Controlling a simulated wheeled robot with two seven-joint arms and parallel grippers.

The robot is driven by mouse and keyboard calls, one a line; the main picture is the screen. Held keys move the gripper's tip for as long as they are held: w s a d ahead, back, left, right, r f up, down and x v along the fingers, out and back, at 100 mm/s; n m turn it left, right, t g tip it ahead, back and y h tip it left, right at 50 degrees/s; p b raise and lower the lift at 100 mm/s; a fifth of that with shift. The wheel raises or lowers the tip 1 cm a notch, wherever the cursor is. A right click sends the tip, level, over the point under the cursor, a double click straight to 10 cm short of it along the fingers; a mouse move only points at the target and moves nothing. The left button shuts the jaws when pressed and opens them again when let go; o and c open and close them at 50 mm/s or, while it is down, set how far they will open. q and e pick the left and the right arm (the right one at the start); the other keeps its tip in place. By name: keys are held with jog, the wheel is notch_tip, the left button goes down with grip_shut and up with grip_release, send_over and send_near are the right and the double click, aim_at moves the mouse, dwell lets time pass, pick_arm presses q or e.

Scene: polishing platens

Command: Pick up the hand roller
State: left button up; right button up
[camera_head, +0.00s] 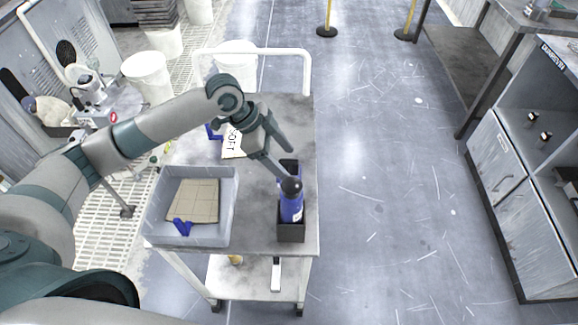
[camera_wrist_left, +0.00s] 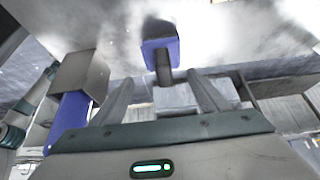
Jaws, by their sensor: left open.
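My left gripper (camera_head: 287,164) reaches over the right side of the cart, its fingers apart and empty. In the left wrist view the open fingers (camera_wrist_left: 160,80) point at a blue block with a dark cylinder, which looks like the hand roller (camera_wrist_left: 162,48). It shows in line with the gap between the fingertips; I cannot tell how far beyond. In the head view a dark blue piece, probably the same roller (camera_head: 289,167), shows by the fingertips, partly hidden by them. My right gripper is not in view.
A blue bottle (camera_head: 291,206) stands in a black holder (camera_head: 291,232) close to the gripper. A grey tray (camera_head: 223,229) with tan tiles and a blue piece sits left on the cart (camera_head: 262,240). A "SOFT" card (camera_head: 232,143) lies behind the arm. The floor to the right is clear.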

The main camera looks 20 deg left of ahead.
aim_at(296, 170)
pick_arm(q)
jog(key=shift+w+d+f, duration=0.1)
jog(key=shift+d+f, duration=0.25)
jog(key=shift+f, duration=0.2)
jog(key=shift+w+d+f+p, duration=0.15)
jog(key=shift+f+p, duration=0.15)
jog(key=shift+p, duration=0.05)
jog(key=p+x, duration=0.1)
jog(key=x, duration=0.3)
jog(key=shift+w+p, duration=0.25)
jog(key=shift+p, duration=0.15)
jog(key=shift+f, duration=0.3)
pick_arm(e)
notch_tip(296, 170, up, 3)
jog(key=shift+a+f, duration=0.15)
pick_arm(q)
jog(key=shift+c, duration=0.4)
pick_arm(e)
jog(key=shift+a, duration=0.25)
pick_arm(q)
jog(key=shift+w, duration=0.1)
jog(key=c, duration=1.3)
jog(key=shift+c, duration=0.2)
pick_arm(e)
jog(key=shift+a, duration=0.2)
